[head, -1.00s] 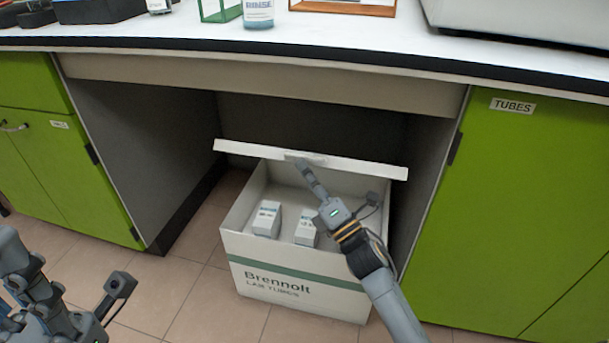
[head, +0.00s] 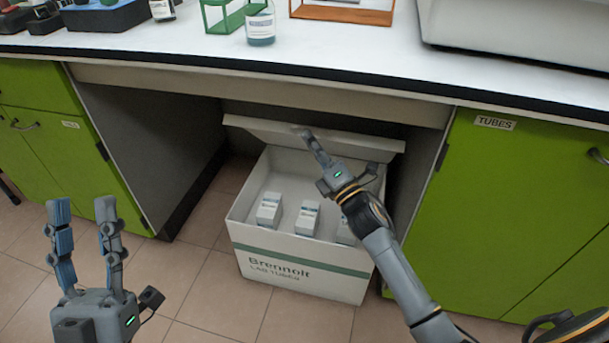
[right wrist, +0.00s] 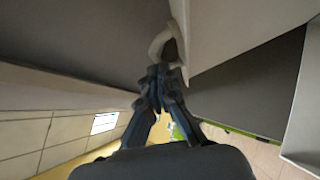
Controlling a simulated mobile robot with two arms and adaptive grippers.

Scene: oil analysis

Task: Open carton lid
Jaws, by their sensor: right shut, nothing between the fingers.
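The white carton (head: 300,265), marked "Brennolt Lab Tubes" with a green stripe, stands on the floor under the bench. Its lid (head: 350,142) is raised along the back edge and tilts upward and back, so the inside shows. My right gripper (head: 306,134) is shut and empty at the lid's middle, with its fingertips up against it. In the right wrist view, the shut fingers (right wrist: 160,75) meet a pale curved piece (right wrist: 162,40), which may be a handle on the lid. My left gripper (head: 82,204) is open and empty, fingers up, at the lower left.
Small white boxes (head: 307,218) stand inside the carton. The bench top (head: 330,55) hangs above, with green cabinets (head: 520,210) to the right and more to the left. A bottle (head: 261,25) and racks stand on the bench. Tiled floor (head: 205,285) is free in front.

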